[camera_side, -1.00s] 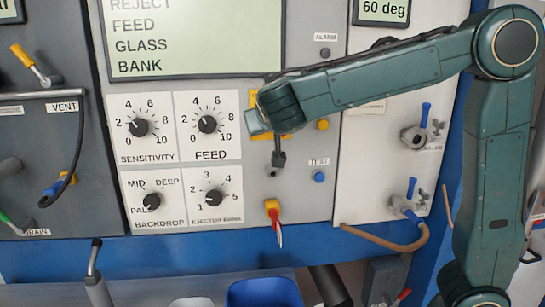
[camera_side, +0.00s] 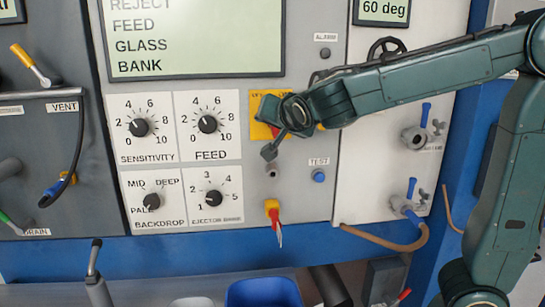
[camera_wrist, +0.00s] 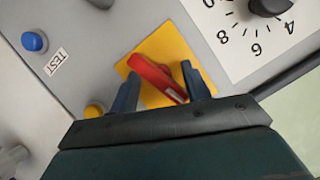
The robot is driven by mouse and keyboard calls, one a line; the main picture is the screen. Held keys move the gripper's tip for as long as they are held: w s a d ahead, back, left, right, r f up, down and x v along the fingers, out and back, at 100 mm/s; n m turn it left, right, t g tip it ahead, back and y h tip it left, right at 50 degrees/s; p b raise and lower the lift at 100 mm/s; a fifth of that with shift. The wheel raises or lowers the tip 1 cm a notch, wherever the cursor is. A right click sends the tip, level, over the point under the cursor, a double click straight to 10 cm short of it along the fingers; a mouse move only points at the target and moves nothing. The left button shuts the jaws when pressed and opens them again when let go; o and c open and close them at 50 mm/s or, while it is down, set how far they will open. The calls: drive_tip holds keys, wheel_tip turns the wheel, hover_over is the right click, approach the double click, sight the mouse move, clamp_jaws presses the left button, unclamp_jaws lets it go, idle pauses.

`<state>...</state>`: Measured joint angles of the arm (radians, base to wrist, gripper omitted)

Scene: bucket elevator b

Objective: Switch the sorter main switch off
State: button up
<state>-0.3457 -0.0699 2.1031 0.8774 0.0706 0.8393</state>
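The sorter main switch is a red rotary handle (camera_wrist: 157,78) on a yellow plate (camera_wrist: 178,45), seen in the wrist view. In the side view the yellow plate (camera_side: 259,131) is partly covered by my gripper (camera_side: 273,112), and only a little of the red handle shows. In the wrist view my gripper (camera_wrist: 160,84) is open, with one dark blue finger on each side of the red handle. The handle lies slanted between the fingers, its lower end close to the right finger. I cannot tell whether they touch.
A blue TEST button (camera_side: 318,176) sits below right of the switch, and a yellow button (camera_wrist: 95,110) shows beside the plate. The FEED knob (camera_side: 207,124) is to the left. A yellow-and-red key-like part (camera_side: 273,211) hangs below. Valves (camera_side: 414,138) are on the right panel.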

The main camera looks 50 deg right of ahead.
drive_tip(key=m+t, duration=0.1)
drive_tip(key=m, duration=0.1)
drive_tip(key=shift+d+m+t+y, duration=0.1)
drive_tip(key=shift+m+t+y, duration=0.2)
drive_tip(key=shift+y, duration=0.1)
drive_tip(key=shift+v, duration=6.95)
drive_tip(key=shift+s+d+f+n+g+y, duration=1.75)
drive_tip(key=shift+f+n, duration=1.35)
drive_tip(key=shift+f, duration=1.35)
drive_tip(key=s+a+f+n+g+y, duration=0.3)
drive_tip(key=s+f+n, duration=0.3)
drive_tip(key=s+n, duration=0.2)
drive_tip(key=shift+s+n+g+y, duration=0.35)
drive_tip(key=shift+s+n+g, duration=0.1)
drive_tip(key=shift+s, duration=0.5)
